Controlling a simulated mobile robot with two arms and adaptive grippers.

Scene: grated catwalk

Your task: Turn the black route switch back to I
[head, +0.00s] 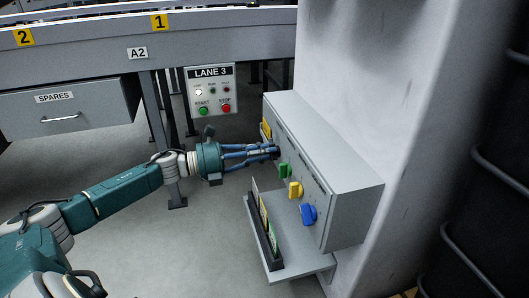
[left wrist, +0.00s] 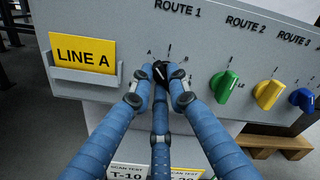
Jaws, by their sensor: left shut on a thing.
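The black route switch (left wrist: 160,70) is under the ROUTE 1 label on the grey control box (head: 345,190). My left gripper (left wrist: 160,82) has its blue fingers closed around it, hiding much of the knob. In the head view the left gripper (head: 272,153) reaches the box face from the left. Small marks, including an A, show above the knob. The knob's exact pointing is hard to tell. My right gripper is not in view.
Green (head: 284,171), yellow (head: 295,189) and blue (head: 308,214) switches sit beside the black one. A yellow LINE A card (left wrist: 83,52) is on the box's left. A shelf (head: 290,268) with cards juts out below. A LANE 3 panel (head: 210,90) stands behind.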

